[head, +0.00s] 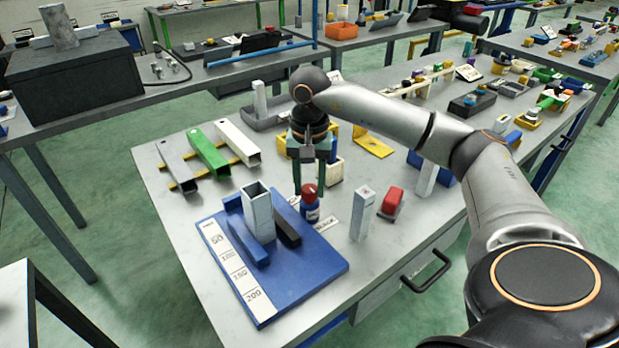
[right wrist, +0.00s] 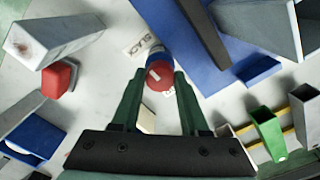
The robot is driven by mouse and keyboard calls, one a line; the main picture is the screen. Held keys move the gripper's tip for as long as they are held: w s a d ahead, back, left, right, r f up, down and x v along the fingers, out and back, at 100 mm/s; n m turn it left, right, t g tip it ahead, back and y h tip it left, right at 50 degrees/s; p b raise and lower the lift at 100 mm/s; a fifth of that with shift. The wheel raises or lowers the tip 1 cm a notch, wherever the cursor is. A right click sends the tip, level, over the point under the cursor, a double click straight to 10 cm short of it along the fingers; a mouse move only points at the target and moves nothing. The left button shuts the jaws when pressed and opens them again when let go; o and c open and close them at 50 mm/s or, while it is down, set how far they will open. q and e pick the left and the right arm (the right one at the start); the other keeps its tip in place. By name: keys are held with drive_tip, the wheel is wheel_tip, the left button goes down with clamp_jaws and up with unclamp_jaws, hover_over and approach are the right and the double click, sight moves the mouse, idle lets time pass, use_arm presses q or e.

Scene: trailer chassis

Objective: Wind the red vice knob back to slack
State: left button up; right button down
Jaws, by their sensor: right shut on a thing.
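The red vice knob (head: 309,192) sits on a short blue cylinder at the back right corner of the blue vice plate (head: 305,283). A grey square tube (head: 259,212) stands upright on the plate, between a blue bar (head: 247,241) and a black bar (head: 286,232). My right gripper (head: 309,189) points down from above, with its green fingers on either side of the knob. In the right wrist view the red knob (right wrist: 160,75) shows between the fingertips (right wrist: 160,76), which are shut on it. My left gripper is in neither view.
A grey upright block (head: 362,213) and a red block (head: 392,202) stand right of the plate. Green (head: 209,152) and white (head: 238,143) tubes lie at the back left. A yellow bracket (head: 372,141) lies behind. The table's front left is clear.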

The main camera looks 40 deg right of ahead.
sight(309, 188)
drive_tip(key=shift+c, duration=2.1)
unclamp_jaws()
wheel_tip(309, 188, up, 7)
drive_tip(key=shift+r, duration=0.1)
wheel_tip(309, 188, up, 5)
drive_tip(key=shift+r+p, duration=0.2)
drive_tip(key=shift+p, duration=0.95)
drive_tip(key=shift+s+f, duration=0.1)
